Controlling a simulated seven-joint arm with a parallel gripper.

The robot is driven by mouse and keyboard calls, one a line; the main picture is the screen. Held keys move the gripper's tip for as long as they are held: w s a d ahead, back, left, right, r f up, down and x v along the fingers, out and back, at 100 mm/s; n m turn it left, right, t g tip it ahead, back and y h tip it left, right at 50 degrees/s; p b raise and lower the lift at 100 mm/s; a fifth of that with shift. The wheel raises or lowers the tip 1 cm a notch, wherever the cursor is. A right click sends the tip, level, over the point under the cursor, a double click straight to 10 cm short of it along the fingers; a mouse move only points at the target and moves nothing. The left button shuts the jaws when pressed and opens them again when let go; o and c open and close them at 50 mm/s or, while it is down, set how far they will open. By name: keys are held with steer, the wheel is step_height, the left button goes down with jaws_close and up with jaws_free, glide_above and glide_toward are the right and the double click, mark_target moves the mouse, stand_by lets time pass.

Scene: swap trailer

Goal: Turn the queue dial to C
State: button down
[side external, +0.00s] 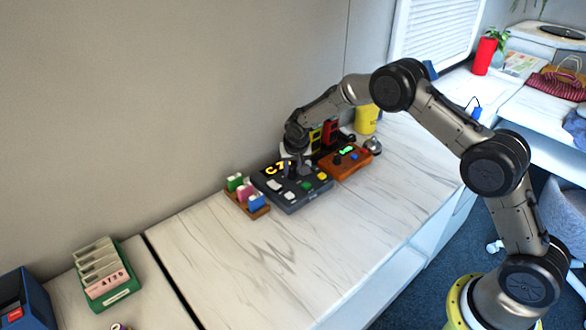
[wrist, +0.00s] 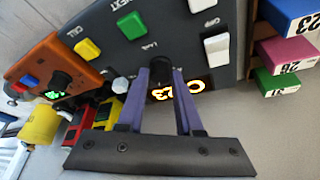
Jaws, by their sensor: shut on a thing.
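The dark grey console (side external: 312,197) lies on the counter against the wall; it also fills the upper middle of the wrist view (wrist: 165,20). My gripper (side external: 304,170) points down over it. In the wrist view, the purple fingers of my gripper (wrist: 160,72) are closed on a small black knob (wrist: 160,66) on the console face. A short label beside the knob is too small to read surely. The knob's pointer and setting cannot be told. A lit yellow-orange display (wrist: 190,88) is partly hidden by the fingers; its text is not fully readable.
The console carries a green button (wrist: 131,25), a yellow button (wrist: 87,48) and white switches (wrist: 216,47). An orange box (side external: 345,165) with a knob and green display adjoins it. A rack of coloured blocks (side external: 247,198) stands left. The counter in front is clear.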

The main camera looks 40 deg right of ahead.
steer(key=shift+m+g+h, duration=0.3)
steer(key=shift+m+g, duration=0.1)
steer(key=shift+m, duration=0.7)
steer(key=shift+a, duration=0.1)
steer(key=c, duration=0.6)
jaws_free()
steer(key=v, duration=1.4)
steer(key=shift+f, duration=0.1)
